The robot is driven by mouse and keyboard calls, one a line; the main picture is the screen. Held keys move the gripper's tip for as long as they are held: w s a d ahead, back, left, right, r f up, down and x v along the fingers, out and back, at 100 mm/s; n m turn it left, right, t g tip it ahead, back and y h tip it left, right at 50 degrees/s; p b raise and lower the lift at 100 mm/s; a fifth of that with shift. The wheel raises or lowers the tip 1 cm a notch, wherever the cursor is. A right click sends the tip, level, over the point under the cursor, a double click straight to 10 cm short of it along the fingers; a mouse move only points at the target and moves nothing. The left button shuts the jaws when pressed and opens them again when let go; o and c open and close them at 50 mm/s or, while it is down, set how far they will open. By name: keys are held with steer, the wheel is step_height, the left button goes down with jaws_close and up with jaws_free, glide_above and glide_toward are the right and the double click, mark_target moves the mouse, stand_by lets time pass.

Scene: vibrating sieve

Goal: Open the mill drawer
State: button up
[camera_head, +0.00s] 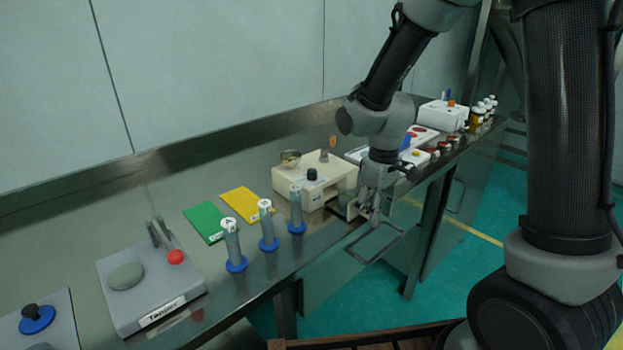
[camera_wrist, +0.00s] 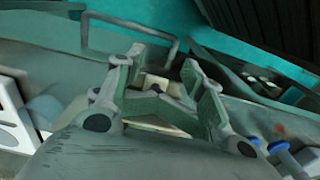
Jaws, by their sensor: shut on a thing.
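The mill (camera_head: 300,190) is a cream box with a black knob on top, standing near the front edge of the steel bench. Its drawer (camera_head: 352,212) shows at the mill's right front corner and appears to stand some way out from the body. My gripper (camera_head: 370,212) points down beside it and is shut on the drawer's front or handle. In the wrist view my gripper (camera_wrist: 160,78) has its two fingers on either side of a small cream part of the drawer (camera_wrist: 153,84). The exact contact is hidden by the fingers.
Three blue-based tubes (camera_head: 267,226) stand left of the mill, with green (camera_head: 204,222) and yellow (camera_head: 246,203) cards behind. A tapper (camera_head: 140,300) sits at the front left. A metal bar handle (camera_head: 378,251) juts out below my gripper. Bottles (camera_head: 476,117) stand far right.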

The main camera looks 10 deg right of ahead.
steer(key=shift+s, duration=0.1)
steer(key=shift+s+d, duration=0.2)
steer(key=shift+d, duration=0.05)
steer(key=shift+w+a, duration=0.2)
steer(key=shift+w, duration=0.1)
steer(key=o, duration=0.3)
steer(key=shift+o, duration=0.2)
step_height(320, 180, up, 8)
stand_by(0.6)
